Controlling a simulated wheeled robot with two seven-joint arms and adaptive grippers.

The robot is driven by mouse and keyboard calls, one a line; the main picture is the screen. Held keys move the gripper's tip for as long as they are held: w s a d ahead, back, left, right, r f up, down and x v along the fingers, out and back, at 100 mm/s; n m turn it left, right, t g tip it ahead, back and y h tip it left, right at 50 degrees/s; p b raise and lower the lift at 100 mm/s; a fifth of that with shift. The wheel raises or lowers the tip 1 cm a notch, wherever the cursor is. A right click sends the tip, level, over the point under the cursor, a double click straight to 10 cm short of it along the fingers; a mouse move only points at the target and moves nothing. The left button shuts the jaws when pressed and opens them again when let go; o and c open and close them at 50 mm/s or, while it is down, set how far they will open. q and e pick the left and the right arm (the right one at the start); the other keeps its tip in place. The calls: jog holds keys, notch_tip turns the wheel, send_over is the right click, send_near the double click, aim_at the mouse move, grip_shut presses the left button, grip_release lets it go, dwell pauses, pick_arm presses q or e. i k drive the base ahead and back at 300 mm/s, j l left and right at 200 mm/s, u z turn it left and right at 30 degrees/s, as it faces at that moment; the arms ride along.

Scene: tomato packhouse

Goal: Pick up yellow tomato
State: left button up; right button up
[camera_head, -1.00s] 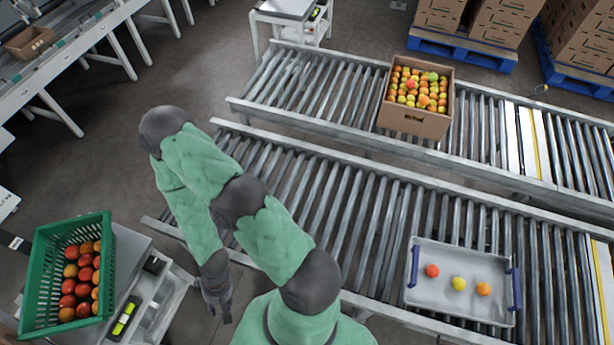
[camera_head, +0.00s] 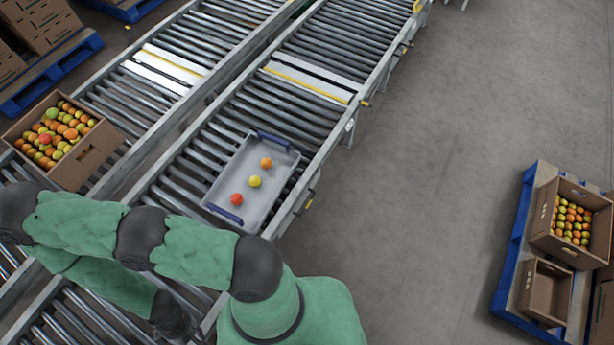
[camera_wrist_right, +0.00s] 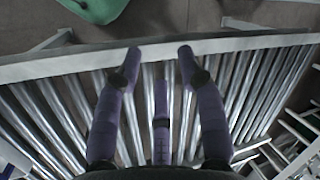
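The yellow tomato (camera_head: 255,181) lies in a shallow grey tray (camera_head: 232,176) with dark blue handles, on the nearer roller conveyor in the head view. It lies between a red tomato (camera_head: 236,199) and an orange tomato (camera_head: 265,162), apart from both. No tomato shows there.
A cardboard box of mixed tomatoes (camera_head: 88,153) stands on the farther conveyor (camera_head: 198,42). At right, a blue pallet (camera_head: 512,250) holds a box of tomatoes (camera_head: 541,215) and an empty box (camera_head: 527,289). The floor (camera_head: 420,160) between pallet and conveyor is clear.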

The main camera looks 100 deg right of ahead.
aim_at(255, 182)
jog(key=i+l+z, duration=0.1)
jog(key=z, duration=2.9)
jog(key=j+u, duration=0.25)
jog(key=u, duration=0.15)
jog(key=j+u, duration=0.2)
jog(key=u, duration=0.15)
jog(key=i, duration=0.05)
